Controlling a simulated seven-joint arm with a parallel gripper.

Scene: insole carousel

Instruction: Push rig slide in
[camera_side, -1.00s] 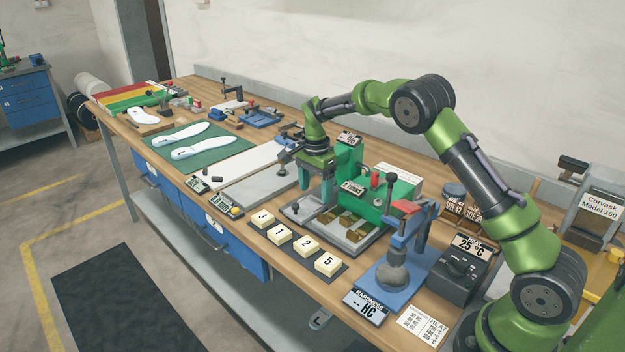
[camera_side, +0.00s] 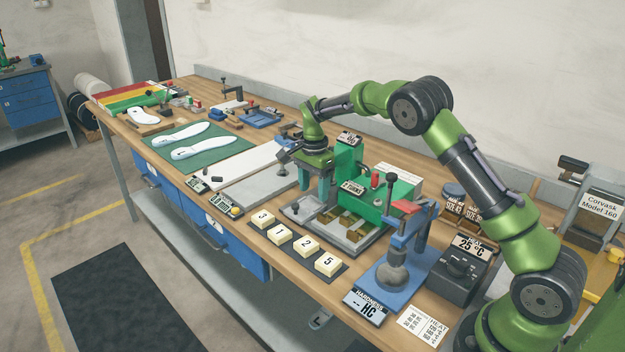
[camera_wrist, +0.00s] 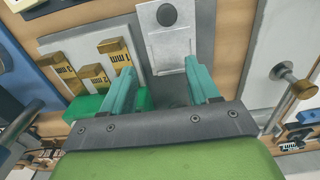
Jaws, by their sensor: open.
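The rig is a green machine (camera_side: 372,196) on a grey base plate, with a small turns sign on it. Its slide looks like the light grey plate at its left end (camera_side: 300,208). In the wrist view a light grey plate with a dark round spot (camera_wrist: 172,44) lies between and just past my fingertips. My gripper (camera_side: 315,196) is open, pointing down over the rig's left end, with two teal fingers. It also shows in the wrist view (camera_wrist: 158,68), with nothing held between the fingers. I cannot tell whether a finger touches the slide.
Brass blocks (camera_wrist: 95,77) sit on the base plate beside my fingers. Numbered tiles (camera_side: 281,233) lie in front of the rig. A blue hardness press (camera_side: 392,275) stands right of it. A grey board (camera_side: 248,182) lies to the left.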

